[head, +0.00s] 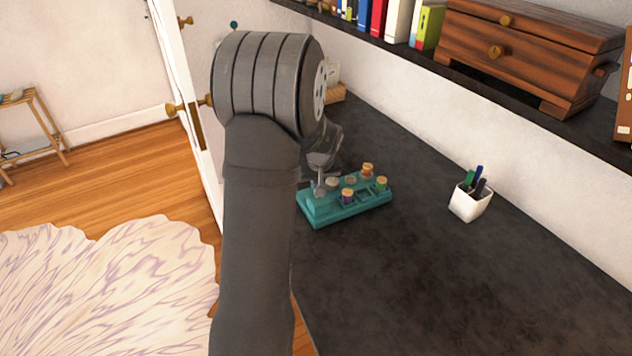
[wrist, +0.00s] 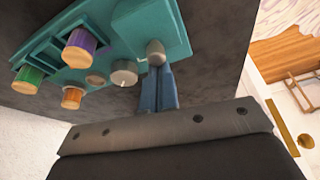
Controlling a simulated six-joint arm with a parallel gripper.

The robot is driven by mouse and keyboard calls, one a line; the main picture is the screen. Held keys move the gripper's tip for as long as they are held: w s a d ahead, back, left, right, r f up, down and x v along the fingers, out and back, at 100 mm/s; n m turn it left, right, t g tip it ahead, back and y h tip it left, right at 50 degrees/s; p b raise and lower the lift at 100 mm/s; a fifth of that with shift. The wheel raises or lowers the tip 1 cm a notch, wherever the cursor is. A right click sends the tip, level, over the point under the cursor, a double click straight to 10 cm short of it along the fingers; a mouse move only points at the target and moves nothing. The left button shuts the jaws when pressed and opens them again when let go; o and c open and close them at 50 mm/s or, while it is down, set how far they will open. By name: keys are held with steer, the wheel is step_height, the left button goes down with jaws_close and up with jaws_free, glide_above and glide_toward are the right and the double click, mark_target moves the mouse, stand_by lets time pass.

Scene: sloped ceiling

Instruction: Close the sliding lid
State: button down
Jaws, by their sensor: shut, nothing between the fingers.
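A teal box (head: 345,212) stands on the dark counter, and it also shows in the wrist view (wrist: 100,30). A flat teal panel, apparently the sliding lid (wrist: 150,18), covers one end; at the other end are open compartments. A rounded grey knob (wrist: 156,50) is at the panel's edge. My gripper (wrist: 158,75) is shut and empty, with its fingertips right by this knob; I cannot tell whether they touch it. In the head view my gripper (head: 320,180) is over the box's left part, partly hidden by my arm.
Several cork-topped pieces, including a purple one (wrist: 80,48) and a green one (wrist: 28,78), stand in or around the box. A grey dial-like disc (wrist: 124,72) is beside the knob. A white pen cup (head: 469,203) stands to the right. The front counter is clear.

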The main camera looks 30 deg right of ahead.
steer(key=w, duration=0.3)
steer(key=shift+d, duration=0.35)
steer(key=shift+w+d+r, duration=0.1)
steer(key=shift+r, duration=0.75)
steer(key=v, duration=0.8)
steer(key=shift+s+r, duration=0.2)
steer(key=shift+r, duration=0.05)
steer(key=x, duration=1)
steer(key=shift+f, duration=0.1)
steer(key=shift+s+a, duration=0.2)
steer(key=shift+s, duration=0.4)
steer(key=shift+s+a, duration=0.25)
steer(key=shift+s, duration=0.35)
steer(key=shift+s+a, duration=0.15)
steer(key=shift+s, duration=0.55)
